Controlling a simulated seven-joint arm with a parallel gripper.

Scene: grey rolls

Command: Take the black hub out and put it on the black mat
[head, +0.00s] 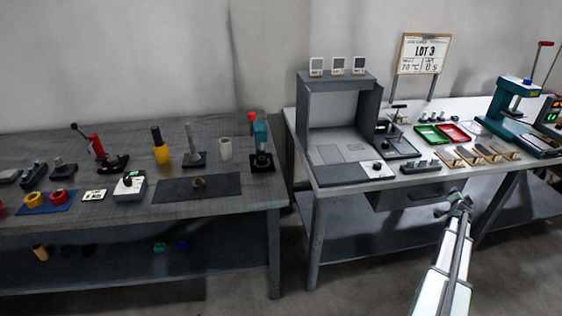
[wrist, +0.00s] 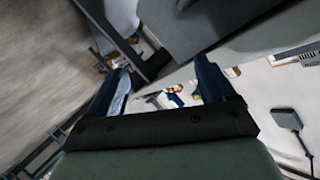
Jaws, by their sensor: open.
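My gripper (head: 458,205) is in front of the right table, by its front edge. In the wrist view its two blue fingers (wrist: 161,75) are spread apart with nothing between them. I cannot pick out the black hub with certainty. A dark fixture with a lever (head: 398,145) stands beside the grey frame on the right table.
The right table carries a grey box frame (head: 304,110), green (head: 432,135) and red (head: 453,134) trays and a teal press (head: 508,100). A drawer (head: 405,194) hangs under its front edge. Several tools crowd the left table. A floor gap separates the tables.

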